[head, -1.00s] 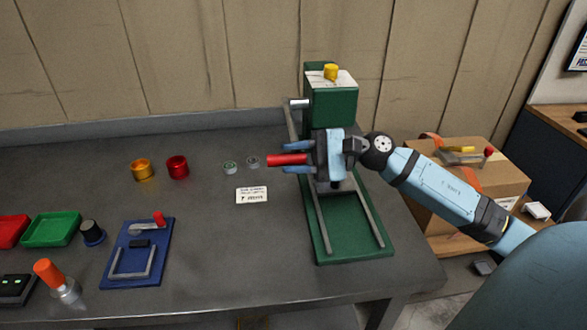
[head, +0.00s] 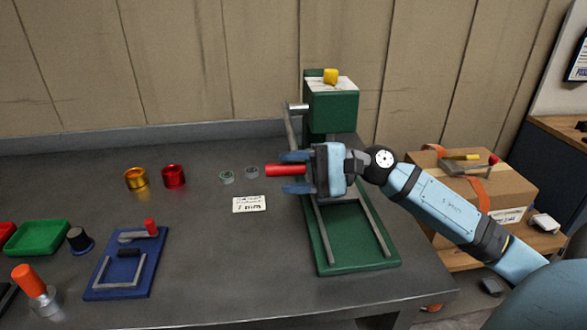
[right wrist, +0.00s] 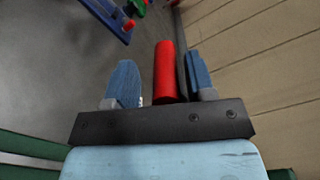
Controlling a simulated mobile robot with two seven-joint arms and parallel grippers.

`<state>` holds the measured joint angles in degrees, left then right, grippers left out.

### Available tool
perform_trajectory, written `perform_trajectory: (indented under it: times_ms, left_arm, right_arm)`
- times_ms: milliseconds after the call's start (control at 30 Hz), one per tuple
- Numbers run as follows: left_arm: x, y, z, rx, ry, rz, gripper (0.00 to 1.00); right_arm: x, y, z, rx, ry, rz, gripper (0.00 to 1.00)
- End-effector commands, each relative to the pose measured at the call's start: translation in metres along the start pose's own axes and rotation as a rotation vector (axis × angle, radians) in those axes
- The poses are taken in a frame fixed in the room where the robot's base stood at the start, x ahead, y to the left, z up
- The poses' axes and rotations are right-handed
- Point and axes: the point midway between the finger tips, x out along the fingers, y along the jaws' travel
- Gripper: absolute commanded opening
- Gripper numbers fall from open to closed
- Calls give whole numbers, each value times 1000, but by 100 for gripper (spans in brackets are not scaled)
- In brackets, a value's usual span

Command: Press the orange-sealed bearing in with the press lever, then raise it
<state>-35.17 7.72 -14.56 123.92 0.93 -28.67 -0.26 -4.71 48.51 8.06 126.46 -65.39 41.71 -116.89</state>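The green press (head: 332,108) stands at the right of the bench. Its red lever handle (head: 284,170) points left, level with the lower part of the press. My right gripper (head: 296,172) is around the handle, one finger above it and one below, with gaps visible. The right wrist view shows the red handle (right wrist: 165,72) between the spread blue fingers, closer to the right one. My gripper hides the press's working area, and no orange-sealed bearing is visible. Two small bearings, one left (head: 226,177) and one right (head: 252,171), lie left of the press. My left gripper is out of view.
A gold ring (head: 136,178) and a red ring (head: 173,175) stand further left. A printed card (head: 249,204) lies before the bearings. A blue fixture (head: 125,265), a green tray (head: 37,238) and an orange-handled tool (head: 30,282) occupy the left front. The bench's middle front is clear.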

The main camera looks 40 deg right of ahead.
Motion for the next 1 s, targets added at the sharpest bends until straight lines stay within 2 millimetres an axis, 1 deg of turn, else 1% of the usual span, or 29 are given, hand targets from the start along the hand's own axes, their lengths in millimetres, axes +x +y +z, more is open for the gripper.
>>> perform_trajectory:
  times_ms: [33,333,467,567,800,900,1000]
  left_arm:
    - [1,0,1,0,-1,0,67]
    - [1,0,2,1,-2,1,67]
    - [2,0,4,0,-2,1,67]
    - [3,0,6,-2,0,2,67]
    - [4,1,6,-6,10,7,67]
    - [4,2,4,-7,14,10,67]
    - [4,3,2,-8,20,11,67]
  right_arm:
    - [0,2,-2,3,3,1,51]
    - [-2,0,-2,-1,5,-3,51]
    - [-11,0,-3,-1,7,-4,51]
    - [-27,2,-3,1,8,-4,51]
    - [-82,1,-2,1,7,-6,51]
    - [-103,1,-1,0,6,-6,51]
    - [-120,0,0,-2,5,-5,51]
